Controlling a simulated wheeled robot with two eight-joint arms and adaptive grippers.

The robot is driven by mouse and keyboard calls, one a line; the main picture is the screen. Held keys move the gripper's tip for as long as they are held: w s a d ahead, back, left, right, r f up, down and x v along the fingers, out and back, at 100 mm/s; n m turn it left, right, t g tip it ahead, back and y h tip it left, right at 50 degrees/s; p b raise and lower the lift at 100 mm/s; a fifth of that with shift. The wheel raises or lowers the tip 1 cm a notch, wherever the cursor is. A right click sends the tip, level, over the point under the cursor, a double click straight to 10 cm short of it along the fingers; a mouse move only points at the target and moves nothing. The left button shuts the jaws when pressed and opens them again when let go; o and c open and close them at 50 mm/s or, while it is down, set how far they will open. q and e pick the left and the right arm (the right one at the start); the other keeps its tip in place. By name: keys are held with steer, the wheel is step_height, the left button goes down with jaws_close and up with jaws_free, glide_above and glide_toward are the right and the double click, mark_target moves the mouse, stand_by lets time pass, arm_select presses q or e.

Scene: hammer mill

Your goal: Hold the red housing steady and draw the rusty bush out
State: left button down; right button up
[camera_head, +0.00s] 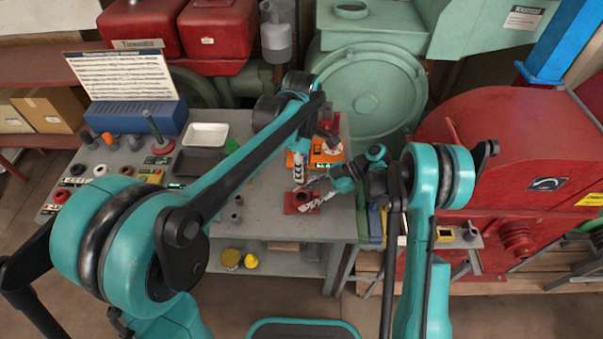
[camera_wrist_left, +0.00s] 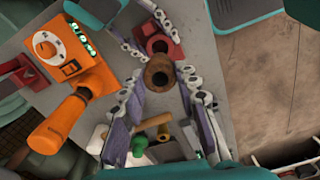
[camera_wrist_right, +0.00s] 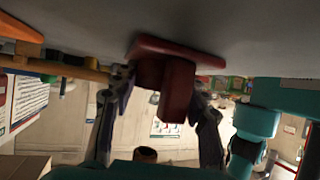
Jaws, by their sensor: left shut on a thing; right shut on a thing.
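The red housing (camera_head: 290,205) sits on the grey bench near its front right, its bore facing up in the left wrist view (camera_wrist_left: 156,46). My right gripper (camera_head: 307,198) is shut on the housing; in the right wrist view its fingers flank the red body (camera_wrist_right: 177,90). My left gripper (camera_head: 298,179) is above the housing. In the left wrist view it is shut on the rusty bush (camera_wrist_left: 158,76), a brown ring between its fingertips. The bush (camera_wrist_right: 146,154) appears clear of the housing, with a gap between them in the right wrist view.
An orange device (camera_wrist_left: 72,52) with a dial and green display stands close beside the housing. A black tray (camera_head: 196,162), a white tray (camera_head: 207,134) and several small parts are on the bench's left. The bench middle is mostly clear. A large red machine (camera_head: 500,170) stands right.

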steer(key=o, duration=1)
steer(key=shift+c, duration=0.2)
steer(key=v, duration=1.2)
steer(key=shift+w+d+f, duration=0.1)
